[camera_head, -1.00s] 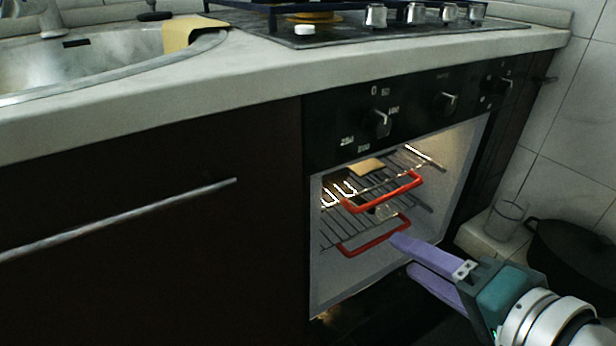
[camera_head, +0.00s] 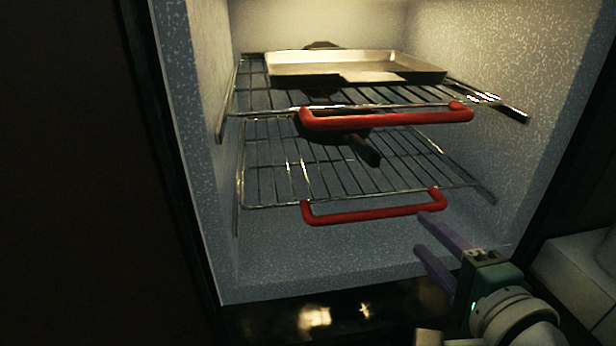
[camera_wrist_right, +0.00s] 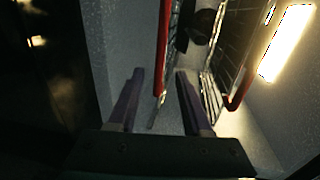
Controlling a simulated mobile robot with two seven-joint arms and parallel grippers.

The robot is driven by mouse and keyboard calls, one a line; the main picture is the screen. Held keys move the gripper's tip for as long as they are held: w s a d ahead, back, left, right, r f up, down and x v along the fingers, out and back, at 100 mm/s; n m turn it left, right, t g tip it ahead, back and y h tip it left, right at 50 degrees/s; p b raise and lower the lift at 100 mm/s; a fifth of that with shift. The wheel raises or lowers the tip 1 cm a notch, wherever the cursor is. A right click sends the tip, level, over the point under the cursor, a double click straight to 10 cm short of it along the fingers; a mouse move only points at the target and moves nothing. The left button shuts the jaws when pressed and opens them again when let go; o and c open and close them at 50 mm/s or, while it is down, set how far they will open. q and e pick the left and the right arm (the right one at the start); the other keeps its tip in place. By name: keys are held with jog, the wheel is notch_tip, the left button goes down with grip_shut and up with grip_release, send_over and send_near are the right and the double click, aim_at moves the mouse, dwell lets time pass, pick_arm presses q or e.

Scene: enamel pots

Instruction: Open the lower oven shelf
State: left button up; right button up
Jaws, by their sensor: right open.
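The lower oven shelf (camera_head: 270,185) is a wire rack inside the open oven, with a red handle (camera_head: 375,213) along its front. My right gripper (camera_head: 424,233) is open and empty at the right end of this handle, its fingertips pointing left. In the right wrist view, the lower red handle (camera_wrist_right: 163,45) lines up between the two purple fingers (camera_wrist_right: 158,74); I cannot tell whether it is within their reach. The upper shelf's red handle (camera_wrist_right: 243,75) is farther right there. My left gripper is not in view.
The upper rack (camera_head: 240,100), with its own red handle (camera_head: 385,119), bears a shallow metal tray (camera_head: 345,62). A dark pan handle (camera_head: 364,150) juts out between the racks. Speckled oven walls (camera_head: 185,110) bound both sides. Space under the lower rack is clear.

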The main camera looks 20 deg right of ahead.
aim_at(398, 214)
jog(key=b+x, duration=0.1)
jog(key=x, duration=0.1)
jog(key=b+x, duration=0.1)
jog(key=x, duration=0.2)
jog(key=b+x, duration=0.2)
jog(key=x, duration=0.1)
jog(key=shift+w+a, duration=0.2)
jog(key=shift+w, duration=0.35)
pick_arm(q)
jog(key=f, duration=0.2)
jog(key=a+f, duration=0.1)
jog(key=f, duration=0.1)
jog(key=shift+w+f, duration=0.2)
pick_arm(e)
jog(key=shift+a, duration=0.1)
jog(key=c, duration=0.4)
grip_shut()
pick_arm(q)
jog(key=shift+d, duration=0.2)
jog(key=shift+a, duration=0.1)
